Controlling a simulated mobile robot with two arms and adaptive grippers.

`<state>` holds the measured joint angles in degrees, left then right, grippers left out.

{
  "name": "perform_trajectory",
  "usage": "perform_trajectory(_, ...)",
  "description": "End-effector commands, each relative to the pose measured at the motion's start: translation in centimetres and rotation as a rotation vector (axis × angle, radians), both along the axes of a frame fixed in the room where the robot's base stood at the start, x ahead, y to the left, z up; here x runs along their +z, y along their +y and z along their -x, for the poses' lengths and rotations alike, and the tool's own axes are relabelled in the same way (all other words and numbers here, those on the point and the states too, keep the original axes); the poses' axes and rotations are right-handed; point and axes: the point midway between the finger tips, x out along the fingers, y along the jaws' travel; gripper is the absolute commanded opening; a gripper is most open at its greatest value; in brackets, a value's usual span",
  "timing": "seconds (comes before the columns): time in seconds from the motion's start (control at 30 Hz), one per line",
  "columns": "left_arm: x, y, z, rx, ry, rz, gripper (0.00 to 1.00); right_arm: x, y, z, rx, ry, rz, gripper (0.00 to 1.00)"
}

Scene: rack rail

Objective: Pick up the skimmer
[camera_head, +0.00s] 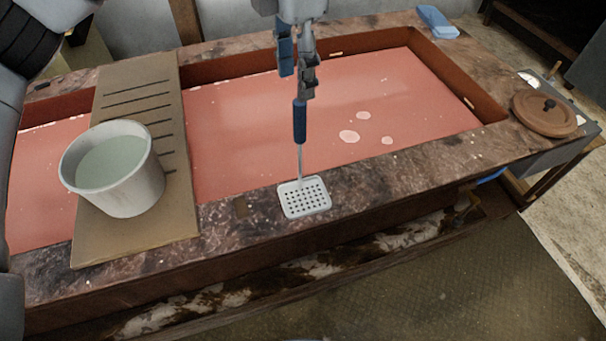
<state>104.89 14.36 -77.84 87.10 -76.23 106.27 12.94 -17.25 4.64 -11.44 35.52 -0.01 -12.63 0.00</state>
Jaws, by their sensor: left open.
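The skimmer has a blue handle (299,122), a thin metal shaft and a white perforated plate (304,197). Its plate is over the front rim of the vat, and its handle points up. I cannot tell whether the plate rests on the rim. My left gripper (302,92) is open, pointing down at the top of the handle. Its fingers overlap the handle's upper end in this view, which is partly hidden; contact is unclear. My right gripper is not in view.
A long vat (375,185) holds pink liquid with pale blobs. A slotted board (88,243) lies across it, bearing a white bucket (128,195) of pale liquid. A round brown lid (545,118) sits at the right end. A blue block (437,22) lies on the far rim.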

Motion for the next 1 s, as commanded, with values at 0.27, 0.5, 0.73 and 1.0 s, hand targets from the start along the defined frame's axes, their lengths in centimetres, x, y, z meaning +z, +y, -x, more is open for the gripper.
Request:
perform_trajectory(0.27, -3.0, 0.0, -0.1, 0.0, 0.0, 0.0, 0.48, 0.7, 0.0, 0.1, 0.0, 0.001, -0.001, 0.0)
perform_trajectory(0.5, -5.6, -0.4, -0.6, -0.001, 0.005, -0.001, 0.48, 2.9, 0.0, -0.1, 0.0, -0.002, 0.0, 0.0)
perform_trajectory(0.73, -8.1, -0.4, -0.7, 0.0, 0.0, 0.0, 0.48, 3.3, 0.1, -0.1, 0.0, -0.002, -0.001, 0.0)
perform_trajectory(1.0, -8.2, -0.5, -0.7, 0.0, 0.0, 0.001, 0.36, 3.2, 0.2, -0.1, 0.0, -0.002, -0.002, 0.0)
